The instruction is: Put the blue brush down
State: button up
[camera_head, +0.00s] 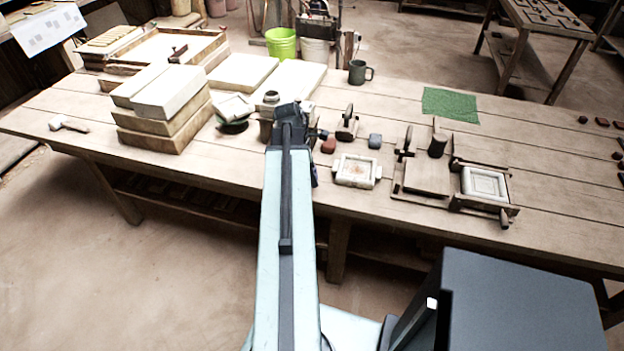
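My arm reaches out over the wooden workbench (80,115), and my gripper (292,112) is at its far end, above the middle of the bench. My own wrist and arm hide the fingers, so I cannot see whether they are open or shut. I cannot make out a blue brush. If it is in the gripper, the wrist hides it. A small blue-grey lump (375,141) lies on the bench right of the gripper, and it does not look like a brush.
Close to the gripper stand a dark jar (267,128), a reddish lump (328,146) and a pale square mould (355,171). A wooden press (427,178) is further right. Stacked slabs (165,118) stand left. Bench around the green cloth (450,105) is mostly clear.

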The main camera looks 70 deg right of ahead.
jog(key=shift+f+b, duration=1.65)
jog(key=shift+f, duration=0.25)
jog(key=o, duration=1.2)
jog(key=shift+r, duration=0.1)
jog(key=p+v, duration=1.1)
jog(key=shift+s+r+p, duration=0.15)
jog(key=shift+r+p, duration=0.15)
jog(key=shift+r, duration=0.05)
jog(key=shift+w+a+r+p, duration=0.1)
jog(key=shift+w+r+p, duration=0.1)
jog(key=shift+r+p, duration=0.2)
jog(key=shift+f, duration=0.1)
